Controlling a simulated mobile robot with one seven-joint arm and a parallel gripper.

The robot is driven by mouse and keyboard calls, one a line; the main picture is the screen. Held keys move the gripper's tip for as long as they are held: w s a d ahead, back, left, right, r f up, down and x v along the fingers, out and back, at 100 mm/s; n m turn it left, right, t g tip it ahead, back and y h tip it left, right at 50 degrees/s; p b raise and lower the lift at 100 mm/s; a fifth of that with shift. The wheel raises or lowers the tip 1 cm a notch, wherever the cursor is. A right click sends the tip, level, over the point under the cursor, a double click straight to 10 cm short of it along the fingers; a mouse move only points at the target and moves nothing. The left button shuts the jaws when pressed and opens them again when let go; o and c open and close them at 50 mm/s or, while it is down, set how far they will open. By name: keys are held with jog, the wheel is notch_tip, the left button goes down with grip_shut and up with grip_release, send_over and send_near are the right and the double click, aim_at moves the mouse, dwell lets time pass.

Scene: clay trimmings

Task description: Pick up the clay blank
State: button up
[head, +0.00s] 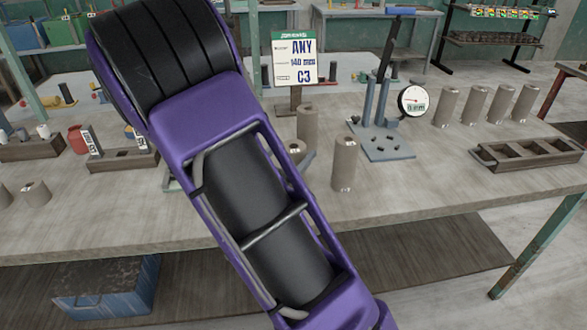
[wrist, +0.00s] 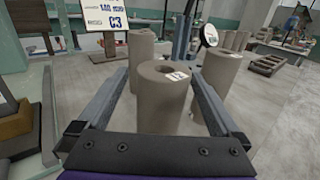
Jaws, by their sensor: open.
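A grey-brown cylindrical clay blank (wrist: 160,108) with a hole and a small white tag on top stands upright between the fingers of my gripper (wrist: 160,76) in the wrist view. My gripper is open, with one finger along each side of the blank; I cannot tell whether either touches it. In the head view my arm hides the gripper and most of this blank, whose tagged top (head: 296,147) seems to show beside the arm. A second blank (wrist: 222,72) stands to the right, beyond the right finger, and also shows in the head view (head: 344,165). A third blank (head: 307,122) stands behind.
A sign (head: 295,58) reading "ANY 140 mm C3" stands behind the blanks. A blue-grey press stand (head: 388,145) and a dial gauge (head: 412,101) are to the right. Several more blanks (head: 472,106) and a wooden rack (head: 525,152) stand farther right. The table's (head: 430,180) front right is clear.

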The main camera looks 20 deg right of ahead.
jog(key=x, duration=0.4)
jog(key=shift+s, duration=0.15)
grip_shut()
